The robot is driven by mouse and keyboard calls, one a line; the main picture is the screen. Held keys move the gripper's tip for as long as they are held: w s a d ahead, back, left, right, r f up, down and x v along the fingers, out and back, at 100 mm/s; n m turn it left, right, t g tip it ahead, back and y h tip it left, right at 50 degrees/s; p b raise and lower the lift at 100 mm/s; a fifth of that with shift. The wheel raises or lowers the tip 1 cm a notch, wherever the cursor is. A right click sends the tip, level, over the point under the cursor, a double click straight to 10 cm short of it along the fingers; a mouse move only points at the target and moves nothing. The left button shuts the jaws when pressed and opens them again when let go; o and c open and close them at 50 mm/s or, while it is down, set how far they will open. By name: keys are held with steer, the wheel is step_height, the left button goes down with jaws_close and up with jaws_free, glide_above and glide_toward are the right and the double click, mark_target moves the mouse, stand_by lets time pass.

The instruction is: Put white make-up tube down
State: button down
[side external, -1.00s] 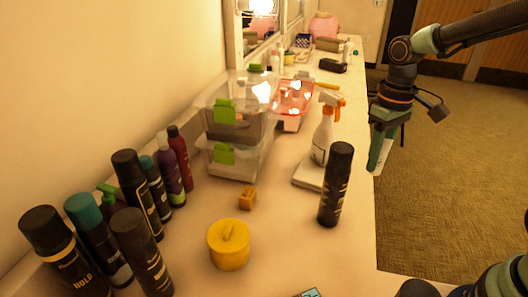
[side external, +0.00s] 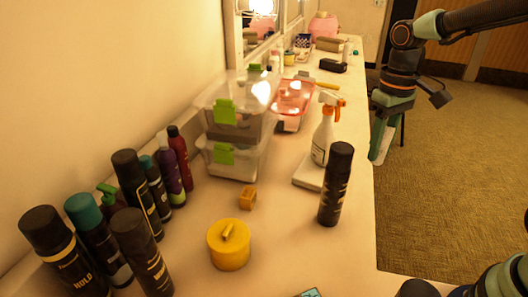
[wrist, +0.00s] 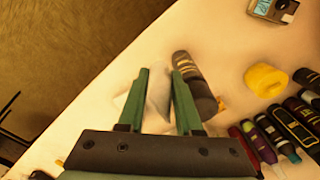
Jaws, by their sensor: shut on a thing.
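My gripper (side external: 379,160) hangs at the counter's right edge in the side view, beyond the dark spray can and above the counter top. In the wrist view its two green fingers (wrist: 160,72) are apart, with the white make-up tube (wrist: 158,97) pale between them. The gripper is shut on this tube. The tube's outline is faint against the pale counter, and its lower part is hidden by the gripper body. In the side view a pale strip shows by the fingers, but I cannot tell tube from finger there.
A dark spray can (side external: 336,185) and an orange-white spray bottle (side external: 323,137) on a white pad (side external: 308,176) stand near the gripper. A yellow jar (side external: 229,247), stacked clear bins (side external: 235,160) and several bottles stand left. The counter's front middle (side external: 285,235) is clear.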

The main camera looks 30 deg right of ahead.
steer(key=r, duration=0.6)
steer(key=shift+a+r, duration=0.35)
steer(key=shift+r, duration=0.05)
steer(key=s+a+n, duration=0.3)
steer(key=a+n, duration=0.2)
steer(key=a, duration=1.1)
steer(key=s+a+n, duration=0.4)
steer(key=a+n, duration=0.2)
steer(key=a, duration=1)
steer(key=f, duration=2.5)
steer(key=shift+s+a+f, duration=0.1)
steer(key=shift+a+f, duration=0.05)
steer(key=shift+a, duration=0.1)
steer(key=shift+f, duration=0.1)
steer(key=c, duration=0.6)
jaws_free()
